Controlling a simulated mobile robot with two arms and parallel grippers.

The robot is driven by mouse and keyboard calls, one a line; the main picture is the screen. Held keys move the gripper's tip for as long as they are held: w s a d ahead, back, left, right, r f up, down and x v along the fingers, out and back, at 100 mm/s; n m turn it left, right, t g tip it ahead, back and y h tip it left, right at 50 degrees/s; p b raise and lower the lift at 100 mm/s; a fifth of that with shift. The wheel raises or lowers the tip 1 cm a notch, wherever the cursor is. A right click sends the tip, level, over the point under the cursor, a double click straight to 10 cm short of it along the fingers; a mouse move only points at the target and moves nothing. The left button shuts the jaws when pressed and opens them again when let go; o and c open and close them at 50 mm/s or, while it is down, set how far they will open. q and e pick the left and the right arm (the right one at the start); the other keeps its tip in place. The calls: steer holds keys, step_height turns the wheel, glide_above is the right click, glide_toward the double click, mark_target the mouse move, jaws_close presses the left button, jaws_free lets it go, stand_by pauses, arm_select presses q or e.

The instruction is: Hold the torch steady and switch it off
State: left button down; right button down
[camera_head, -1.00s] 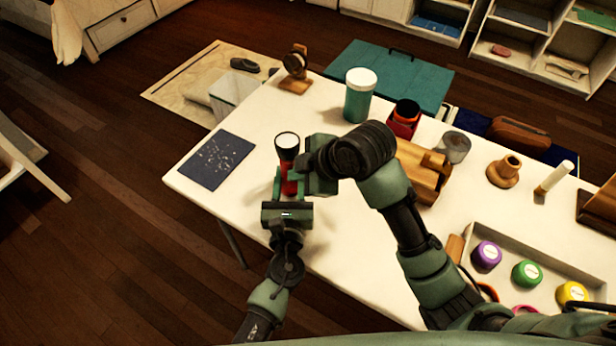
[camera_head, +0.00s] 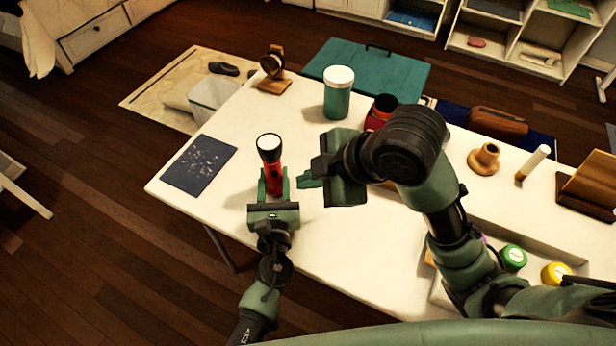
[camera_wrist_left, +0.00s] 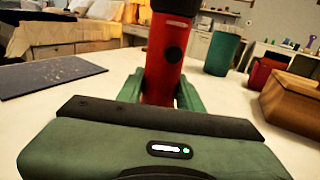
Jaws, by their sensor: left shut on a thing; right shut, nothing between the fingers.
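The red torch (camera_head: 271,172) stands upright near the front left of the table, its black head and pale lens facing up. I cannot tell whether it is lit. My left gripper (camera_head: 273,186) is shut on its red body from the front.
The white table (camera_head: 315,245) has a dark speckled mat (camera_head: 199,164) left of the torch. A teal jar with white lid (camera_head: 338,95), a red container (camera_head: 380,113) and a wooden stand (camera_head: 273,75) are behind. A tray with colored lids (camera_head: 440,292) is front right.

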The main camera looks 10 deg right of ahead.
arm_select(q)
steer(key=shift+a+f, duration=0.1)
steer(key=shift+f, duration=0.1)
steer(key=c, duration=0.9)
jaws_free()
steer(key=shift+o, duration=0.2)
